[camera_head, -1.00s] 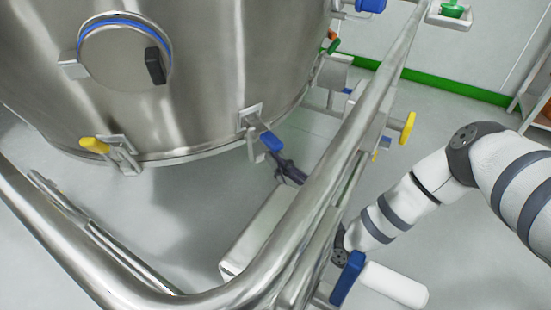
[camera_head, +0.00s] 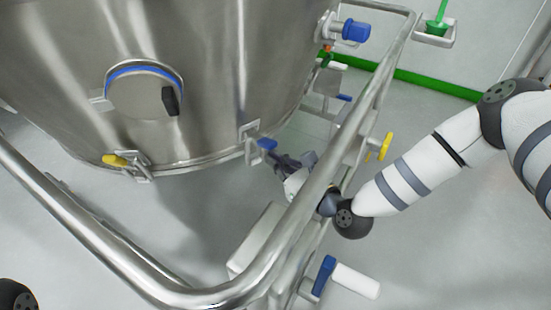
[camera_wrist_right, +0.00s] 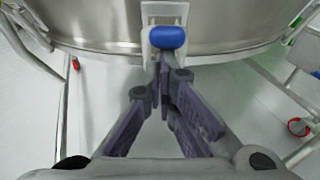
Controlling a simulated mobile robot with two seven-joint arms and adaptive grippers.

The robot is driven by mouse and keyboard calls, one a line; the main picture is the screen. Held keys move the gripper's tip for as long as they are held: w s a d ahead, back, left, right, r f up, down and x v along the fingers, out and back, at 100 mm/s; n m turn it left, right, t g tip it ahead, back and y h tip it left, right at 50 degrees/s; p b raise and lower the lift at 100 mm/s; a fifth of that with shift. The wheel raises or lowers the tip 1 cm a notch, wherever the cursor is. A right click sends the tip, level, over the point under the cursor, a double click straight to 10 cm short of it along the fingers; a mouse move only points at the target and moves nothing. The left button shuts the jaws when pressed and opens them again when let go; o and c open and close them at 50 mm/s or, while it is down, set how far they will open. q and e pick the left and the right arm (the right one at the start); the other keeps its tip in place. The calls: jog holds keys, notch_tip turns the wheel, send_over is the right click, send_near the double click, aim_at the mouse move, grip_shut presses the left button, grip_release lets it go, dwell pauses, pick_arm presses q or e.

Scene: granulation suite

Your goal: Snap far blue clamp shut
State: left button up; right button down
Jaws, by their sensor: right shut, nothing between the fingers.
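A clamp with a blue handle (camera_head: 267,144) sits on a bracket at the lower rim of the steel vessel (camera_head: 215,90). In the right wrist view the blue handle (camera_wrist_right: 167,38) is straight ahead, with its rounded end toward me. My right gripper (camera_head: 279,161) reaches past the rail to just below and right of this handle. Its fingers (camera_wrist_right: 164,75) are shut and empty, the tips close under the handle; I cannot tell whether they touch. The clamp's latch behind the handle is hidden. My left gripper is not in view.
A steel rail (camera_head: 300,215) runs between me and the vessel, and my right arm passes over it. A yellow-handled clamp (camera_head: 115,160) is on the rim at left. Another blue handle (camera_head: 355,31) is at upper right. A blue lever (camera_head: 323,275) is below the rail.

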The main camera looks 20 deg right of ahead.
aim_at(271, 143)
jog(key=shift+w+a+r, duration=0.1)
jog(key=shift+w+r, duration=0.15)
jog(key=shift+r, duration=0.6)
jog(key=shift+w+a+r, duration=0.1)
jog(key=shift+w+r, duration=0.15)
jog(key=shift+r, duration=0.6)
jog(key=shift+w+r, duration=0.25)
jog(key=shift+r, duration=0.6)
jog(key=shift+w+r, duration=0.1)
jog(key=shift+r, duration=0.2)
